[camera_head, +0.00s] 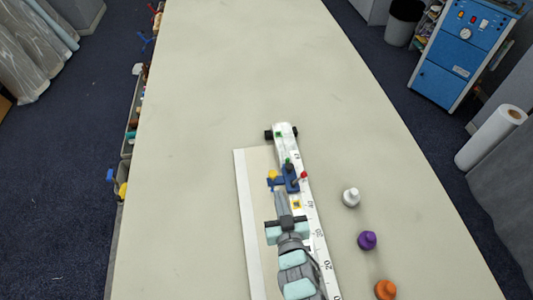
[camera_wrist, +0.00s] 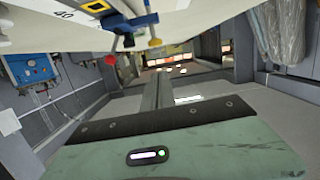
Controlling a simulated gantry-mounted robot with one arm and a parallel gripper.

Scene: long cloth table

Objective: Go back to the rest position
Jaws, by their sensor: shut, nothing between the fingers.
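My gripper (camera_head: 281,193) is in the lower middle of the head view, above the table (camera_head: 215,90), at the end of my grey and teal arm. In the wrist view my gripper (camera_wrist: 158,75) shows as closed grey fingers rising from a teal body. The fitting shows upside down at the top of the wrist view (camera_wrist: 130,22). Contact between them cannot be told.
A white knobbed piece (camera_head: 351,198), a purple one (camera_head: 367,241) and an orange one (camera_head: 385,290) stand right of the rail. A pale strip (camera_head: 247,220) lies left of it. Bins (camera_head: 130,120) line the table's left edge. The far table is clear.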

